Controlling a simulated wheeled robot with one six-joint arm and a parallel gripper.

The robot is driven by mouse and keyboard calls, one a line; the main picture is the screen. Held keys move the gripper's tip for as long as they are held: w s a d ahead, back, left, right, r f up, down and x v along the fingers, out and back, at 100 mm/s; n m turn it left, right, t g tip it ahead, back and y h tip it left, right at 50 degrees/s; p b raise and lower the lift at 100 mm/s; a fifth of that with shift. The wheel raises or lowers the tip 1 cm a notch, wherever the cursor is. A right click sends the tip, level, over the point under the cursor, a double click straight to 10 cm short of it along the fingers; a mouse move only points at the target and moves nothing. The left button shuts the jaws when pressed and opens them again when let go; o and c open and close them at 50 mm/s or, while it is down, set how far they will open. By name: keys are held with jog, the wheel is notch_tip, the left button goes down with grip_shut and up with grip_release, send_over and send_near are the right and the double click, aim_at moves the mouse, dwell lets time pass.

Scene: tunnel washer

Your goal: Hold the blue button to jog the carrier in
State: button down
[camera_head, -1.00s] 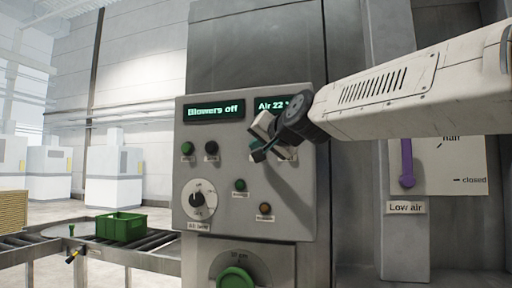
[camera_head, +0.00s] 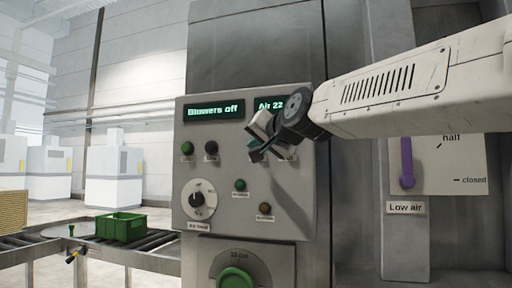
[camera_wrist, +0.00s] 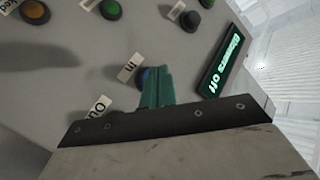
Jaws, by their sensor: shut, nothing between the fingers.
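The blue button (camera_wrist: 143,76) shows as a small sliver in the wrist view, beside the "in" label (camera_wrist: 128,70). The rest of it is hidden behind my fingertips. My gripper (camera_wrist: 157,87) is shut and empty, its teal fingers together at the button. I cannot tell whether they touch or press it. In the head view my gripper (camera_head: 256,152) is at the upper right of the grey control panel (camera_head: 217,150) and hides the blue button there. The carrier cannot be made out.
The panel display reads "Blowers off" (camera_head: 214,109). Green (camera_head: 187,148) and black (camera_head: 211,147) buttons, a dial (camera_head: 198,199) and an amber lamp (camera_head: 265,208) are nearby. A purple lever (camera_head: 407,165) is at right. A green crate (camera_head: 121,227) sits on a roller conveyor.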

jog(key=shift+s+a, duration=0.1)
jog(key=shift+s, duration=0.05)
jog(key=s, duration=0.1)
jog(key=s+a, duration=0.1)
jog(key=s, duration=0.2)
jog(key=shift+s+a, duration=0.25)
jog(key=shift+a, duration=0.05)
dwell(0.3)
dwell(0.4)
jog(key=s+d+f+n+g+h, duration=0.2)
jog(key=s+d+f+g, duration=0.15)
jog(key=f, duration=0.65)
jog(key=s+d+f+n+g+h, duration=0.1)
jog(key=s+d+f+g+h, duration=0.2)
jog(key=f, duration=0.7)
jog(key=s+d+f+g, duration=0.2)
jog(key=s+d+f, duration=0.4)
jog(key=s, duration=0.2)
jog(key=s+d+f+g+h, duration=0.1)
jog(key=s+d+f+g, duration=0.1)
jog(key=s+d+f, duration=0.4)
jog(key=s+d+f+g+h, duration=0.1)
jog(key=s+d+f+g, duration=0.2)
jog(key=s, duration=0.9)
jog(key=d+f, duration=0.3)
jog(key=f, duration=0.1)
jog(key=shift+d+f+m, duration=0.2)
jog(key=shift+m, duration=0.2)
